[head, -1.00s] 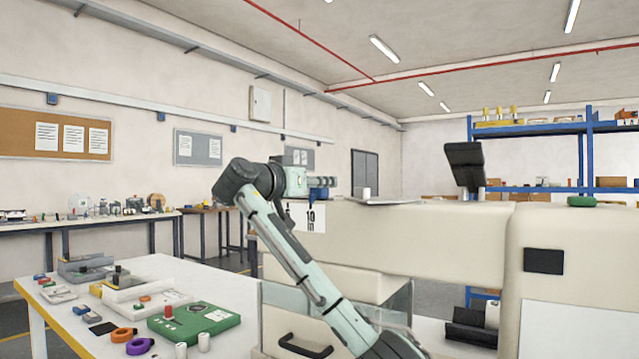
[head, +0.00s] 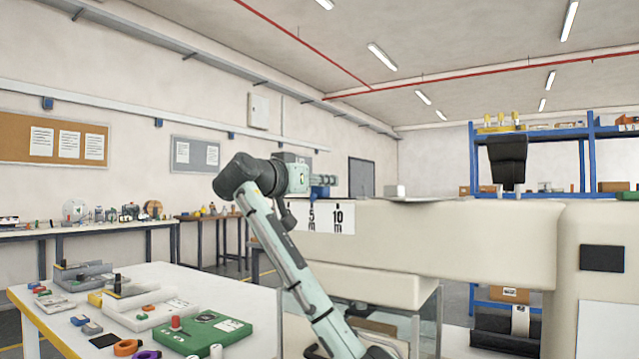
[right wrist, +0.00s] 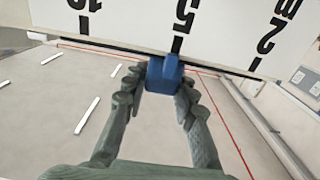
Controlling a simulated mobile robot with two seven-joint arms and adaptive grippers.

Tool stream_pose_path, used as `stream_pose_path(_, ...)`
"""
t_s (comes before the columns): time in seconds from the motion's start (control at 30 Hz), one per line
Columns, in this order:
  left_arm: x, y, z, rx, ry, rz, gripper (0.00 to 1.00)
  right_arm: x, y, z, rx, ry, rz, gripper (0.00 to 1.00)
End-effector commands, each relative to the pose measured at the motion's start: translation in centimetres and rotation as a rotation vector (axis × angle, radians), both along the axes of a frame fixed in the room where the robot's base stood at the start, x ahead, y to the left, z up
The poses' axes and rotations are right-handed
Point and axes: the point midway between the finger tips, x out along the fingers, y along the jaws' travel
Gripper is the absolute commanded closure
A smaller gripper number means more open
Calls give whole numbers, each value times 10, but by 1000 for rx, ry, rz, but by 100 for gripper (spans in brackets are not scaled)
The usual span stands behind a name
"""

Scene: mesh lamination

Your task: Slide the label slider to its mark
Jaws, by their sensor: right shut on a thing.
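The blue label slider (head: 320,192) sits at the top edge of a white scale plate (head: 326,218) on the cream machine. My right gripper (head: 324,180) is at the slider. In the right wrist view, the fingers of my right gripper (right wrist: 160,92) are shut on the blue slider (right wrist: 164,76), one finger on each side. There the slider lines up closely with the 5 mark, between 10 and 2 on the scale plate (right wrist: 140,20). My left gripper is out of view.
A white table (head: 255,300) at the lower left holds a green board (head: 205,333), grey trays and small parts. A blue shelf (head: 472,150) stands at the back right.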

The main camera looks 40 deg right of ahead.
Motion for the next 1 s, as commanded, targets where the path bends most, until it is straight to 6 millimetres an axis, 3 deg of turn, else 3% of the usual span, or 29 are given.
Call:
stream_pose_path(0.07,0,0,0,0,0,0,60,0,0,-1,3,1,0,100)
stream_pose_path(0.1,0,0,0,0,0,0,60,0,0,-1,3,1,0,69)
stream_pose_path(0.23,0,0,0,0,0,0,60,0,0,0,2,1,0,53)
stream_pose_path(0.63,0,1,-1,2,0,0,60,-2,7,0,1,0,1,52)
stream_pose_path(1.0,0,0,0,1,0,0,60,-29,75,0,2,0,5,52)
